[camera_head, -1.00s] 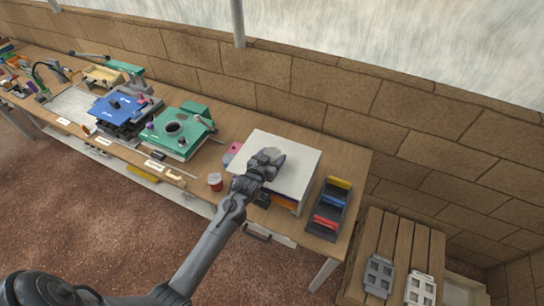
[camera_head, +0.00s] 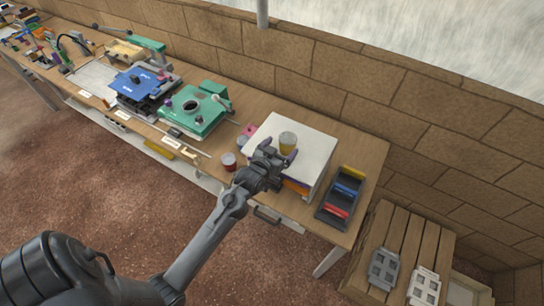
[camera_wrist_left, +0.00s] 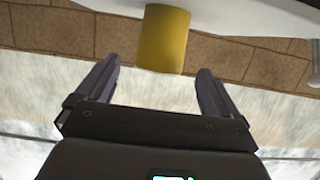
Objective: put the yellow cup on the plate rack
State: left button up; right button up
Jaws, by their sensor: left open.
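I cannot tell for sure whether this stack is the plate rack. My left gripper (camera_head: 276,154) is just in front of the cup, on the near side. In the left wrist view the cup (camera_wrist_left: 163,40) appears beyond and between the two spread fingertips (camera_wrist_left: 157,68), with nothing held and a gap on both sides. My right gripper is not in view.
A dark tray (camera_head: 323,213) with yellow, blue and red bars lies right of the stack. A small red-and-white cup (camera_head: 229,160) stands left of my gripper. A green device (camera_head: 195,113) and a blue one (camera_head: 140,83) stand farther left. A wooden slatted crate (camera_head: 400,235) is at lower right.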

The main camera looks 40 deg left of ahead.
pick_arm(q)
jog(key=s+d+f+m+g+h, duration=0.1)
jog(key=s+d+g, duration=0.2)
jog(key=s, duration=0.6)
jog(key=s+d+f+m+g+h, duration=0.1)
jog(key=s+d+m+g, duration=0.1)
jog(key=s+d+g, duration=0.2)
jog(key=s+d+f+m+g+h, duration=0.1)
jog(key=s+d+g, duration=0.2)
jog(key=s+d, duration=0.5)
jog(key=s, duration=0.8)
jog(key=shift+d+m+g+h, duration=0.25)
jog(key=shift+m+g+h, duration=0.05)
jog(key=shift+m+h, duration=0.1)
notch_tip(320, 180, up, 14)
jog(key=p, duration=1.4)
